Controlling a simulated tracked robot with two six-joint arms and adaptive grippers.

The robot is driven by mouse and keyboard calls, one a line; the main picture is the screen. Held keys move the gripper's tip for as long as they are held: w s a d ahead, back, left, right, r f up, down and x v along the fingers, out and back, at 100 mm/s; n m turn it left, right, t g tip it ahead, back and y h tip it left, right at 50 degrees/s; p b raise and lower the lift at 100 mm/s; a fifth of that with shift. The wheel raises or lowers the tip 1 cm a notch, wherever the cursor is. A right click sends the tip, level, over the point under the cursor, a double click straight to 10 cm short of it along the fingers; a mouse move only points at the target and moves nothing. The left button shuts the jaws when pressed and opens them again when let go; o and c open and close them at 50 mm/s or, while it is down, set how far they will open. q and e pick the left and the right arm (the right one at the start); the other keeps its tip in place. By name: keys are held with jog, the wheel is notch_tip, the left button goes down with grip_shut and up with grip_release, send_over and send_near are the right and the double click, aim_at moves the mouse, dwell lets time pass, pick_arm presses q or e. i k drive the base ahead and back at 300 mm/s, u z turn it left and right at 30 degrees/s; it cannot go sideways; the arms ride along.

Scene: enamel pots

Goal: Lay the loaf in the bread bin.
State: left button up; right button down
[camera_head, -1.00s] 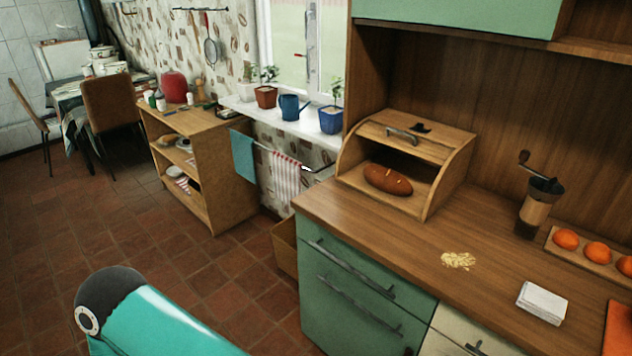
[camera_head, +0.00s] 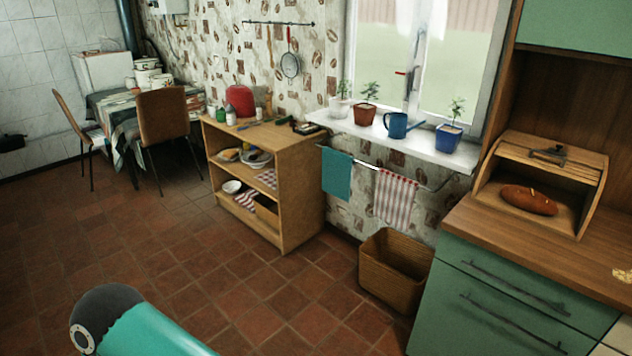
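The brown loaf (camera_head: 528,200) lies inside the wooden bread bin (camera_head: 588,196), on its floor near the open front. The bin stands on the wooden counter at the right, with its lid raised. No gripper touches the loaf or the bin. A teal and black part of my arm shows at the lower left. Neither of my grippers is in view.
A green cabinet (camera_head: 500,303) carries the counter. A wicker basket (camera_head: 393,280) stands on the floor beside it. A wooden shelf unit (camera_head: 290,195) stands by the wall, and a chair (camera_head: 166,115) and a table are at the back left. The tiled floor (camera_head: 215,270) between is clear.

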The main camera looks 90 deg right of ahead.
aim_at(525, 199)
jog(key=u, duration=0.35)
jog(key=i, duration=0.5)
jog(key=z, duration=2.3)
jog(key=i, duration=0.2)
jog(key=z, duration=2.3)
jog(key=i, duration=1.05)
jog(key=u, duration=0.15)
